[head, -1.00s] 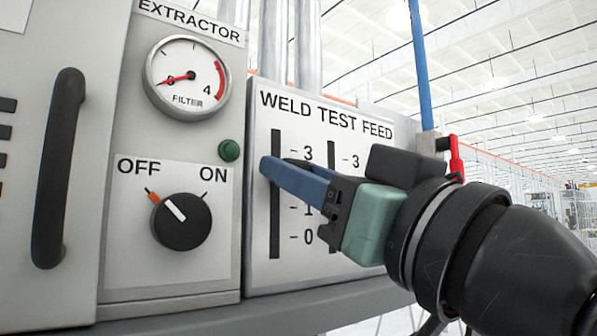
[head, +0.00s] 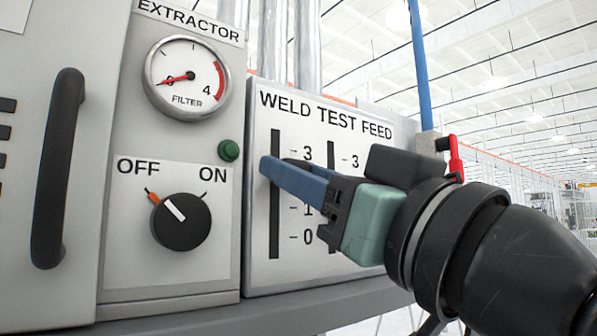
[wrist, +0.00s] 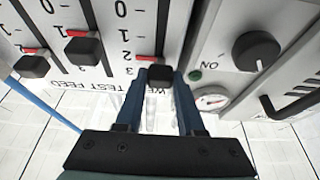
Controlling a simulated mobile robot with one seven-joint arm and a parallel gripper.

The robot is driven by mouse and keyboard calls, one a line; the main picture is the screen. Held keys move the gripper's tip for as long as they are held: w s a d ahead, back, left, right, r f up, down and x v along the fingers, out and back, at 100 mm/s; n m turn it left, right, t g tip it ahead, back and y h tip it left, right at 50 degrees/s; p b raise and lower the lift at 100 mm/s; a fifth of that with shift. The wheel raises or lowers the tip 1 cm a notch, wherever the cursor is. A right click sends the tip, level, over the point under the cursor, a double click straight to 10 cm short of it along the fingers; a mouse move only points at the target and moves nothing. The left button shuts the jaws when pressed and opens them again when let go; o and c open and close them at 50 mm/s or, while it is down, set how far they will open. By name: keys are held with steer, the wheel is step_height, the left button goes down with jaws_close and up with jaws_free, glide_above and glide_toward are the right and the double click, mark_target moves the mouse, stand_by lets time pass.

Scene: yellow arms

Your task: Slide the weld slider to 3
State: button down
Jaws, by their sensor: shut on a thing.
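The weld slider is a dark knob (wrist: 160,75) on the leftmost vertical slot (head: 276,235) of the WELD TEST FEED panel (head: 325,105). In the wrist view, which is upside down, its red pointer (wrist: 149,57) sits close to the 2 mark, short of the 3. My gripper (head: 268,168) is shut on this knob, with one blue finger on each side; the wrist view also shows the fingers (wrist: 161,82). In the head view the fingers hide the knob and the 2 mark.
Two more slider knobs, the middle one (wrist: 83,50) and the outer one (wrist: 33,65), stand beside it. A green button (head: 229,151), a filter gauge (head: 188,78) and an OFF/ON dial (head: 180,221) are to the left. A ledge (head: 230,314) runs below.

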mark_target(272, 128)
stand_by(0.3)
step_height(272, 128, up, 4)
steer(key=shift+f+p, duration=0.15)
steer(key=shift+p, duration=0.85)
steer(key=shift+s, duration=0.1)
steer(key=c, duration=0.5)
jaws_free()
steer(key=shift+f, duration=0.1)
